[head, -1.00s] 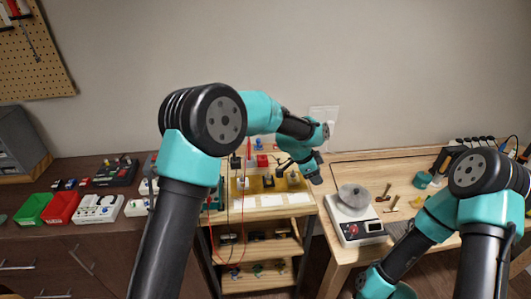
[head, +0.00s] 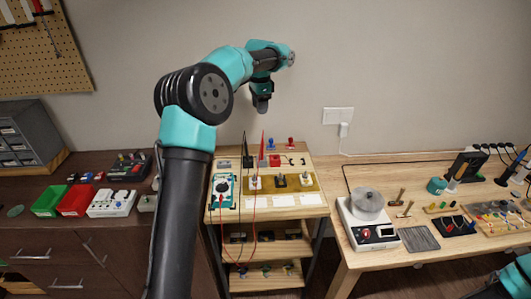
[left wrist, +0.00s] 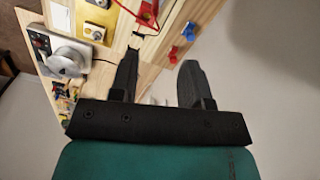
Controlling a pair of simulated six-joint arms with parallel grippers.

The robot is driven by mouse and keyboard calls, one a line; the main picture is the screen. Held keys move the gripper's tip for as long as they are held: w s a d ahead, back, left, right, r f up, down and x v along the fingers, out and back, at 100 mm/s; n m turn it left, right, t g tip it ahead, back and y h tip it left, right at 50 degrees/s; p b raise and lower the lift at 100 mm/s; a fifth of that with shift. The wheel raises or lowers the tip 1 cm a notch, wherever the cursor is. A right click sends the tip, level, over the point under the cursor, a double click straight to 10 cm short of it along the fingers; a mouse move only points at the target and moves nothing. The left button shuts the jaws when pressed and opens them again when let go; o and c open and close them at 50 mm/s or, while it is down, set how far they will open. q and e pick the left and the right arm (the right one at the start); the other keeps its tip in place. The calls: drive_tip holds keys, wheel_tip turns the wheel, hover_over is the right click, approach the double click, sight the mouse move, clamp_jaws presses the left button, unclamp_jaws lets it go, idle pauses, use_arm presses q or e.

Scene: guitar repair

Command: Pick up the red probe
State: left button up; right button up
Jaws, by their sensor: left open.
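The red probe (head: 262,146) stands upright, thin, on the small wooden workbench (head: 313,200), with a red wire running down from it. A black probe (head: 245,148) stands to its left. A white and green multimeter (head: 222,188) is at the bench's left side. My left gripper (head: 261,108) hangs in the air above the red probe in the head view, apart from it. In the left wrist view the left gripper (left wrist: 158,72) is open and empty. A red strand (left wrist: 135,17) shows near the top there; I cannot tell probe from wire. My right gripper is out of view.
Red and blue small pieces (head: 291,143) stand at the back of the bench. A yellow plate (head: 312,183) with switches lies in front. Red wires hang over the bench's front.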

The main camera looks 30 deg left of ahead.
sight(262, 142)
use_arm(q)
wheel_tip(262, 142, down, 12)
drive_tip(key=shift+f, duration=0.15)
idle(0.4)
drive_tip(key=shift+d+f, duration=0.2)
drive_tip(key=shift+f, duration=1.1)
drive_tip(key=shift+d+f, duration=0.15)
drive_tip(key=shift+f, duration=1.15)
clamp_jaws()
